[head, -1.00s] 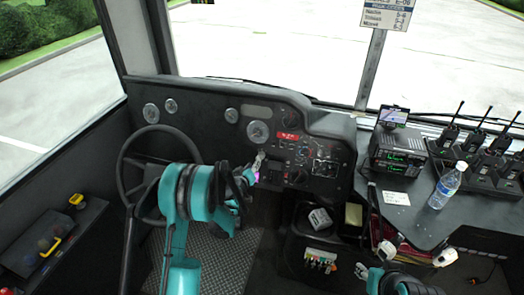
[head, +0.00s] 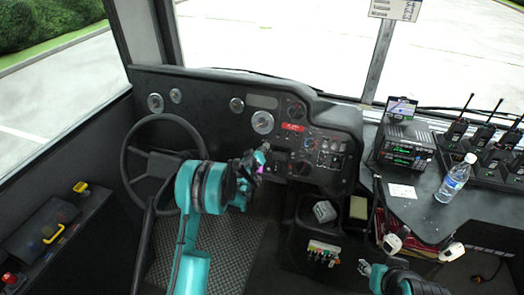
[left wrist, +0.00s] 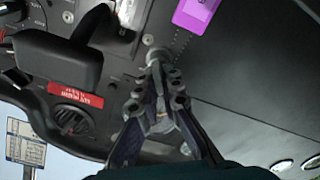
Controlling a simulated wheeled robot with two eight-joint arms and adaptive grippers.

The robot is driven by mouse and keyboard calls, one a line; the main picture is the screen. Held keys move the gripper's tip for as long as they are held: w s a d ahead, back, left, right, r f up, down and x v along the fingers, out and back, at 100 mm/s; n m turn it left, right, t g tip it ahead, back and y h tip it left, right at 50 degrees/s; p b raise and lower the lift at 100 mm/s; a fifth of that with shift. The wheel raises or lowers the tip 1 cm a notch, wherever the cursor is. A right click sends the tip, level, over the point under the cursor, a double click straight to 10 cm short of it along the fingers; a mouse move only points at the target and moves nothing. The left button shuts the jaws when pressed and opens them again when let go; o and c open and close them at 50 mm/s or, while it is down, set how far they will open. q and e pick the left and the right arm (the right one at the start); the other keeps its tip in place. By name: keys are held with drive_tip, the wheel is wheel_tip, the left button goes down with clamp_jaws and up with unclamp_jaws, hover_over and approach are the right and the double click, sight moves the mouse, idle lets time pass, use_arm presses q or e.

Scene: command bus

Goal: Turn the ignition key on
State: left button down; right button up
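The ignition key (left wrist: 155,57) is a small grey piece at the dashboard; a purple tag (left wrist: 195,12) hangs by it in the left wrist view, and the tag also shows in the head view (head: 260,168). My left gripper (left wrist: 166,76) has its fingers drawn together, with the tips at the key and seemingly closed on it. The fingers hide part of the key, so its turn angle cannot be read. In the head view, my left gripper (head: 263,151) is at the panel, right of the steering wheel. My right gripper (head: 366,268) is low and away from the panel; its fingers look apart.
The steering wheel (head: 141,190) is left of my left arm. A dark knob (left wrist: 72,118) and red label (left wrist: 75,95) are near the gripper. A radio (head: 405,146), a water bottle (head: 455,179) and several handsets stand on the right-hand console.

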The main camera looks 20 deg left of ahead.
use_arm(q)
drive_tip(key=shift+m, duration=0.4)
drive_tip(key=m, duration=0.6)
drive_tip(key=shift+d+m, duration=0.15)
drive_tip(key=shift+m, duration=0.15)
drive_tip(key=m, duration=0.6)
drive_tip(key=shift+d+m+h, duration=0.1)
drive_tip(key=shift+m+h, duration=0.2)
drive_tip(key=shift+m, duration=0.1)
drive_tip(key=c, duration=1.7)
unclamp_jaws()
drive_tip(key=shift+w+f, duration=0.1)
drive_tip(key=v, duration=1.2)
